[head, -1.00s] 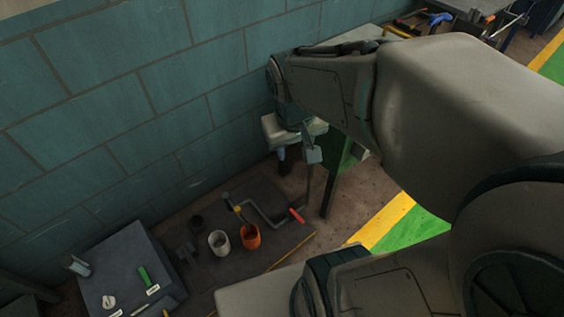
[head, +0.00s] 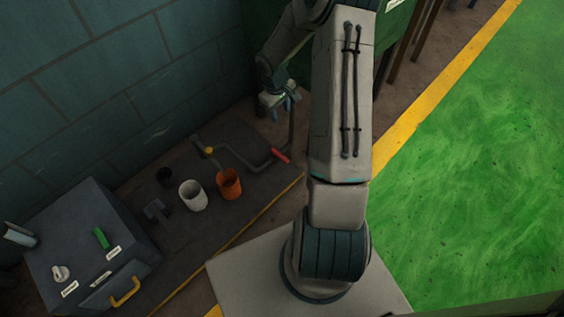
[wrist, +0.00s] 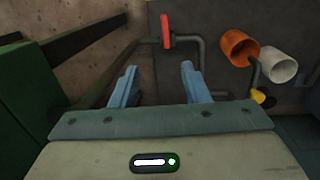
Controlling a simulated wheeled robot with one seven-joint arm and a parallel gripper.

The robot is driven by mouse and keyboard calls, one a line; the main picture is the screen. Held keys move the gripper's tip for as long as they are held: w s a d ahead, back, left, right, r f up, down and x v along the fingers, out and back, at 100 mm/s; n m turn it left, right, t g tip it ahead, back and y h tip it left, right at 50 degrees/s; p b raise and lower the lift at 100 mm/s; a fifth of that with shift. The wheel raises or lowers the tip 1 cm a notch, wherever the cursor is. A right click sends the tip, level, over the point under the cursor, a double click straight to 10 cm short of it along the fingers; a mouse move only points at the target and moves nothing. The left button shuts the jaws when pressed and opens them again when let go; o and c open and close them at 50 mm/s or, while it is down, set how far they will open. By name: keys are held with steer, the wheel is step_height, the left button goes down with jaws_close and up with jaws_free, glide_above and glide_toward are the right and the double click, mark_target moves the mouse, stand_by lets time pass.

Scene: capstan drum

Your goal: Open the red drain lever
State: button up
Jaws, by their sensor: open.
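The red lever (head: 281,155) sits at the right end of a bent grey pipe or rod (head: 240,158) on the dark bench. In the wrist view the red lever (wrist: 166,30) is beyond and slightly right of the middle of the finger gap. My gripper (head: 284,106) is open, with two blue fingers pointing down, a little above and behind the lever in the head view. In the wrist view my gripper (wrist: 158,80) shows nothing between its fingertips, and they are apart from the lever.
An orange cup (head: 229,184) and a white cup (head: 193,195) stand near the pipe, with a yellow knob (head: 209,150) at its left end. A dark cabinet (head: 90,250) with a yellow drawer handle is at lower left. A green panel (wrist: 25,110) is close on the left.

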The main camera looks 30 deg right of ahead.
steer(key=y+b, duration=0.1)
steer(key=b, duration=0.3)
glide_toward(283, 156)
step_height(283, 156, down, 8)
steer(key=b, duration=0.5)
steer(key=shift+f+b, duration=0.15)
steer(key=shift+b, duration=0.25)
jaws_close()
